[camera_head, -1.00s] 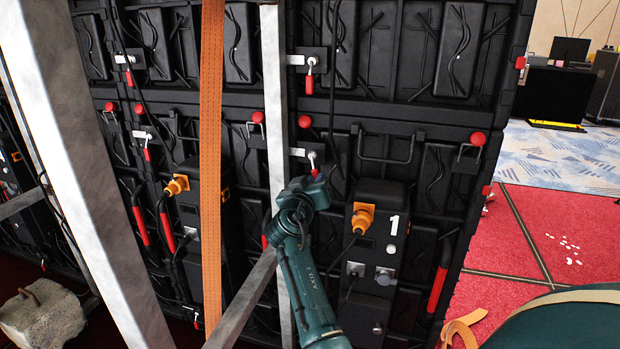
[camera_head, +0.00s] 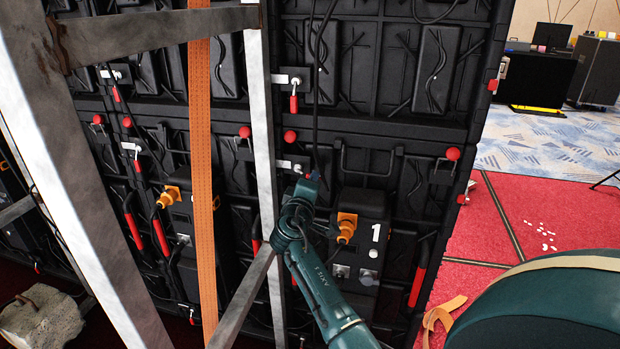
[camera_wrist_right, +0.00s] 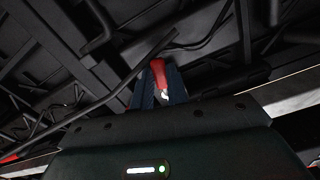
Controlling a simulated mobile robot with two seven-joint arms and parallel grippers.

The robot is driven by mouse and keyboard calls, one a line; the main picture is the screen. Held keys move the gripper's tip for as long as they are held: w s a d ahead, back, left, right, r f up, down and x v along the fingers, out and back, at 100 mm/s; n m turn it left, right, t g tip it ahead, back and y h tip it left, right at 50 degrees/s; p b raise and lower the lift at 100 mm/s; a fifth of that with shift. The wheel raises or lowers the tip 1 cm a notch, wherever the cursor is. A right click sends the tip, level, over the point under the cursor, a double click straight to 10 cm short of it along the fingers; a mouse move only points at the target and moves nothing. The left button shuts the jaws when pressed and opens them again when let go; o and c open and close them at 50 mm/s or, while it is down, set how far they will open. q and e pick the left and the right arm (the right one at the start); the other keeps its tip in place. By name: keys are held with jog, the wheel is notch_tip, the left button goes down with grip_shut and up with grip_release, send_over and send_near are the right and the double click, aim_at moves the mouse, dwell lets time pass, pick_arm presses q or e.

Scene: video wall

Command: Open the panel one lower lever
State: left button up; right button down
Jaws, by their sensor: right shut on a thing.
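Panel one, a black video wall panel marked with a white 1 (camera_head: 376,232), stands in the middle of the head view. Its lower lever has a pale metal plate (camera_head: 287,164) on the panel's left edge. My right gripper (camera_head: 308,187) is at this lever and covers its handle in the head view. In the right wrist view, the red lever handle (camera_wrist_right: 159,70) sits between the two dark fingers of my right gripper (camera_wrist_right: 160,88), which is shut on it. The upper lever (camera_head: 294,102) hangs down with its red handle free. My left gripper is not in view.
A metal upright (camera_head: 262,120) and a slanted brace (camera_head: 240,300) stand close to my right arm. An orange strap (camera_head: 201,150) hangs left of them. An orange plug (camera_head: 346,226) and cable are right of the gripper.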

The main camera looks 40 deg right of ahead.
pick_arm(q)
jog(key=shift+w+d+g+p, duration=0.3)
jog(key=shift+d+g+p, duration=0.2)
jog(key=shift+p, duration=0.65)
pick_arm(e)
jog(key=r+n, duration=0.1)
jog(key=n, duration=0.1)
jog(key=shift+d+r+n, duration=0.1)
jog(key=shift+r+n, duration=0.05)
jog(key=shift+n, duration=0.25)
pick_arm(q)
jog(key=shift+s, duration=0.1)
pick_arm(e)
jog(key=c, duration=1.4)
grip_release()
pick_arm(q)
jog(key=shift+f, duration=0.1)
pick_arm(e)
jog(key=shift+s, duration=0.1)
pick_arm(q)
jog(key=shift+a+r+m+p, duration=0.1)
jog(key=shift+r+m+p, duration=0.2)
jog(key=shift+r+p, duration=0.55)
pick_arm(e)
jog(key=v, duration=1.3)
